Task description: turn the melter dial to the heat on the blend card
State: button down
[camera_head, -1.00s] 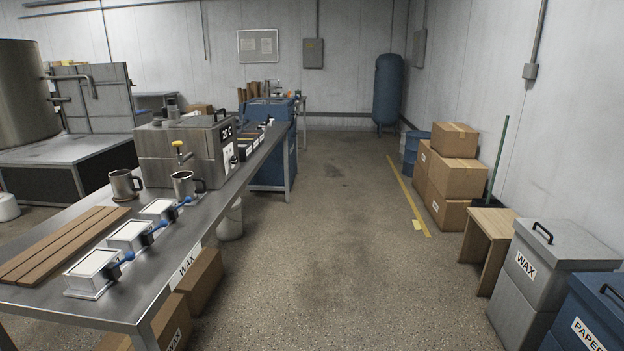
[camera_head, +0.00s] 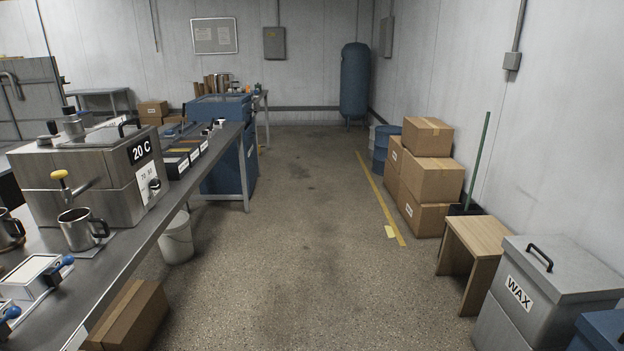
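The melter (camera_head: 85,180) is a steel box on the left bench, with a lid and a yellow-handled tap. Its right end carries a black display (camera_head: 139,150) reading 20 C. Below the display is a white panel with small print that looks like a 70-90 scale. A small dark dial (camera_head: 154,186) sits low on this panel; its pointer setting is too small to read. I cannot make out a blend card. My gripper is not in view.
A steel mug (camera_head: 80,230) stands under the tap. The steel bench (camera_head: 150,232) runs along the left, with a bucket (camera_head: 177,240) and carton (camera_head: 128,316) beside or below it. The middle floor is clear. Cartons, a wooden stool (camera_head: 478,245) and a WAX bin (camera_head: 540,295) line the right.

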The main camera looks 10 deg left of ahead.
aim_at(155, 185)
jog(key=i, duration=1.2)
jog(key=u, duration=0.3)
jog(key=i, duration=1.15)
jog(key=u, duration=0.95)
jog(key=i, duration=1)
jog(key=u, duration=0.95)
jog(key=i, duration=0.45)
jog(key=u, duration=0.2)
